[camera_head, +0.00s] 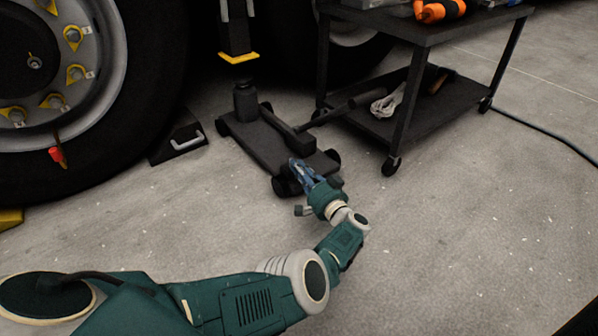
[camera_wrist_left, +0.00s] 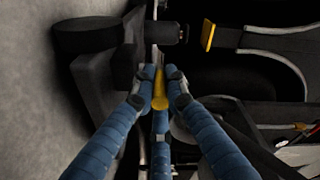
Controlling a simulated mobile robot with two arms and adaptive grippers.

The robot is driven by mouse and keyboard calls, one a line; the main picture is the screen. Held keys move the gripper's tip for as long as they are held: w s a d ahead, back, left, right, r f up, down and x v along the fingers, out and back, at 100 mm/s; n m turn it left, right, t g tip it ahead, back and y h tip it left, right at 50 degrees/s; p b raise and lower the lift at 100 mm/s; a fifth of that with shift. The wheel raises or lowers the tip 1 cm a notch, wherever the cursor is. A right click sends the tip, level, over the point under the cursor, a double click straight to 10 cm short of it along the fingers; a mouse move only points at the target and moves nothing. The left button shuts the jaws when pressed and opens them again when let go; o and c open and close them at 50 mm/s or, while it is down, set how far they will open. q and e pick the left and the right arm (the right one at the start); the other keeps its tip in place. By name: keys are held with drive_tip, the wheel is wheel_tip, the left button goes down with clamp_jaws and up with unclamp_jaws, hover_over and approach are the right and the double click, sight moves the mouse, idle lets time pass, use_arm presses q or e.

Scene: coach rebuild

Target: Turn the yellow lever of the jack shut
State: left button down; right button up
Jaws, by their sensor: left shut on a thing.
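The jack (camera_head: 262,142) is a low dark trolley jack on the floor, its round lifting post standing at the far end. My left gripper (camera_head: 301,170) is at its near end. In the left wrist view the blue fingers of my left gripper (camera_wrist_left: 160,80) are closed on the yellow lever (camera_wrist_left: 160,97), which shows between their tips. The jack's dark body (camera_wrist_left: 98,70) fills the left part of that view. In the head view the lever is hidden by the gripper. My right gripper is not in view.
A dark bracket with a yellow foot (camera_head: 238,57) hangs above the jack's post. A large wheel (camera_head: 50,70) is at left, with a dark chock (camera_head: 178,142) beside it. A black cart (camera_head: 420,110) stands right of the jack. A cable (camera_head: 545,130) lies at right. Floor in front is clear.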

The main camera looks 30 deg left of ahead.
use_arm(q)
drive_tip(key=shift+w+r, duration=0.15)
drive_tip(key=shift+r, duration=0.05)
drive_tip(key=c, duration=2.1)
unclamp_jaws()
drive_tip(key=shift+o, duration=0.4)
drive_tip(key=shift+f, duration=0.15)
